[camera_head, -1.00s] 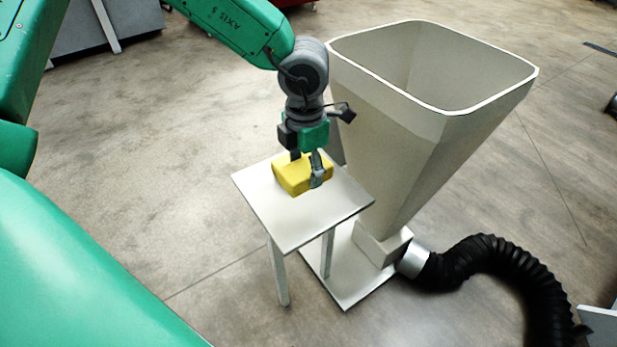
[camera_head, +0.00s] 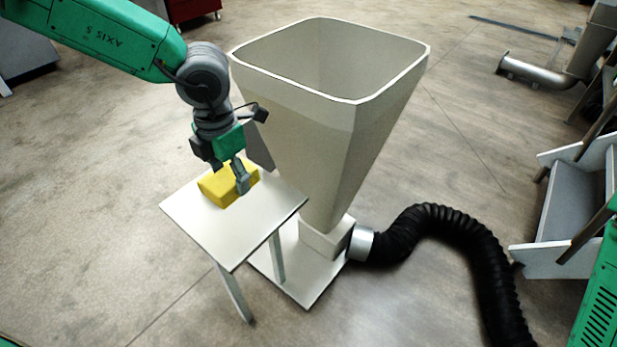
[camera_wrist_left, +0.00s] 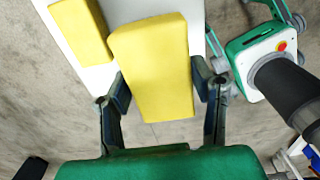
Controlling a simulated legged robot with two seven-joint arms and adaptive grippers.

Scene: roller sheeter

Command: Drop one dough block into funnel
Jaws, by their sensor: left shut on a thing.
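My left gripper (camera_head: 230,178) is shut on a yellow dough block (camera_head: 213,190) at the small white table. The wrist view shows this held block (camera_wrist_left: 153,75) between the two fingers. A second yellow dough block (camera_wrist_left: 82,32) lies on the table to its left in that view; I cannot separate the two blocks clearly in the head view. I cannot tell whether the held block touches the table. The large beige funnel (camera_head: 315,130), open at the top, stands just behind and right of the table, its rim higher than the gripper. My right gripper is not in view.
The white table (camera_head: 235,235) stands close to the funnel's base plate (camera_head: 305,285). A black corrugated hose (camera_head: 480,260) runs right from the funnel foot. Steps (camera_head: 570,215) stand at the right. The floor at the left is clear.

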